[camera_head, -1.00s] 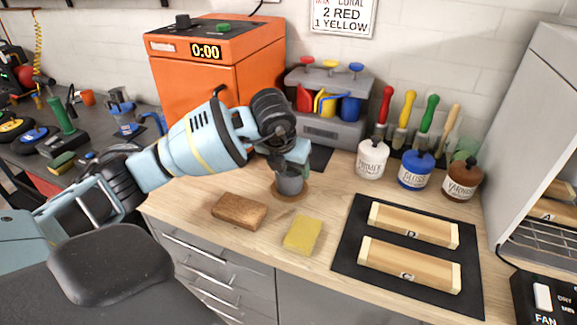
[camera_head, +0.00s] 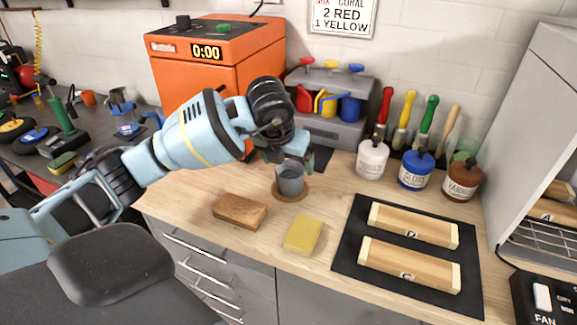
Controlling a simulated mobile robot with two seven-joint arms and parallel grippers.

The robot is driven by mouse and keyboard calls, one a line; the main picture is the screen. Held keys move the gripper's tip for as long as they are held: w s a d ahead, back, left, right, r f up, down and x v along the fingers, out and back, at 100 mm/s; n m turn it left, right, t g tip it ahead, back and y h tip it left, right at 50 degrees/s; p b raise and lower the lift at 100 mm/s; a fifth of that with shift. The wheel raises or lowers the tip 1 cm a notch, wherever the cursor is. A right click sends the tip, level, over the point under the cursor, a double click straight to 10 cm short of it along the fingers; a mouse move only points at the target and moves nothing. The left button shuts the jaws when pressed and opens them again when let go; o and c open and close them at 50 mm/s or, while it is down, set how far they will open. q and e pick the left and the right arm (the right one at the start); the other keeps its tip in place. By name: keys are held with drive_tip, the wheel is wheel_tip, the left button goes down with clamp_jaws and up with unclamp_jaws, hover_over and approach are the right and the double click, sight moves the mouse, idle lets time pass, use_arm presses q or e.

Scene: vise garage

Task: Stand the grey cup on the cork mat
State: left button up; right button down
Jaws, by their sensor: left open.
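The grey cup (camera_head: 290,182) stands upright on the round brown cork mat (camera_head: 287,198) on the wooden worktop. Only the mat's rim shows around the cup's foot. My left gripper (camera_head: 284,155) comes in from the left, just above and behind the cup's rim. It is open, and the cup is not between its fingers as far as I can see; the fingertips are partly hidden by the wrist. My right gripper is out of view.
A brown sponge block (camera_head: 239,211) and a yellow sponge (camera_head: 303,235) lie in front of the mat. A black mat (camera_head: 345,262) with two wooden blocks is at right. Paint jars (camera_head: 372,160) and a grey dispenser (camera_head: 335,132) stand behind. An orange oven (camera_head: 205,75) is at back left.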

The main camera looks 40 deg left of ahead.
use_arm(q)
drive_tip(key=v, duration=0.9)
